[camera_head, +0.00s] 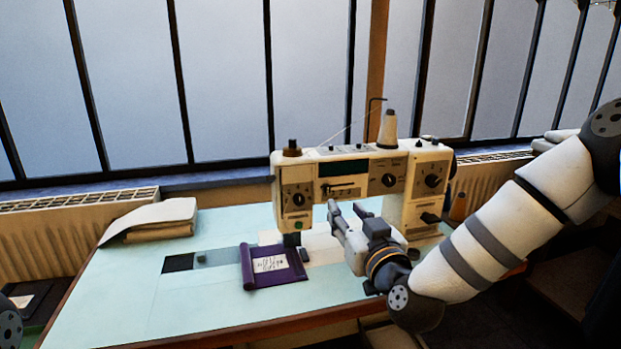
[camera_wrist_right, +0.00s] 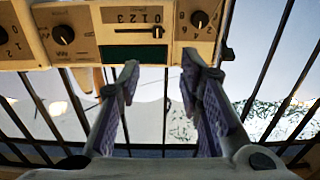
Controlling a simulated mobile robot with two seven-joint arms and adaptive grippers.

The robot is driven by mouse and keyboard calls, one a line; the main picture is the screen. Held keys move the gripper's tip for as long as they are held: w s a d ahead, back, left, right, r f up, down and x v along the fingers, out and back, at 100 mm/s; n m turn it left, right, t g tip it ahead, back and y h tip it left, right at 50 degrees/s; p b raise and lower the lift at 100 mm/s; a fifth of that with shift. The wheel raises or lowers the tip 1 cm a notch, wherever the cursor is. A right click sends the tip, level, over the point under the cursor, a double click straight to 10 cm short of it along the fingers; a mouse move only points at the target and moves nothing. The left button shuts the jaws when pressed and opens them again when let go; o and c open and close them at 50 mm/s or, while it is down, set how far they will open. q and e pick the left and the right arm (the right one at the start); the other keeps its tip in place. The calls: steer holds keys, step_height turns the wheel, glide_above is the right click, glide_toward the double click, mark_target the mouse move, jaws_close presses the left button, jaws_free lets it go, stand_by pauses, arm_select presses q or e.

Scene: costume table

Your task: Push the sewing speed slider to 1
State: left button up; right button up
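The sewing machine (camera_head: 362,165) stands at the back right of the table. Its speed slider (camera_head: 342,188) sits on the front panel below a dark display. The slider also shows in the right wrist view (camera_wrist_right: 140,30), where the machine appears upside down. The knob seems to be near the slot's right end there; its exact mark is too small to tell. My right gripper (camera_head: 346,208) is in front of the machine, below the slider. Its two fingers stand apart with nothing between them, also in the wrist view (camera_wrist_right: 161,65). My left gripper is out of view.
Several dials (camera_head: 432,180) flank the slider. A purple cloth with a white print (camera_head: 270,265) lies on the table (camera_head: 200,300) left of my right gripper. Folded fabric (camera_head: 160,220) lies at the back left. A thread cone (camera_head: 388,130) stands on the machine. The front left table is clear.

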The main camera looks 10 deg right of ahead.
steer(key=b, duration=0.1)
glide_toward(328, 187)
steer(key=w, duration=0.2)
steer(key=w+b, duration=0.1)
steer(key=w, duration=0.5)
steer(key=shift+w+a+f, duration=0.1)
steer(key=shift+w+f, duration=0.05)
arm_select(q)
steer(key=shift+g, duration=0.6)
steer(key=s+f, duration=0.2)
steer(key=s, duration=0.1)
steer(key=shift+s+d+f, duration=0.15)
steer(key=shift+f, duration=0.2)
arm_select(e)
steer(key=shift+c, duration=0.5)
jaws_close()
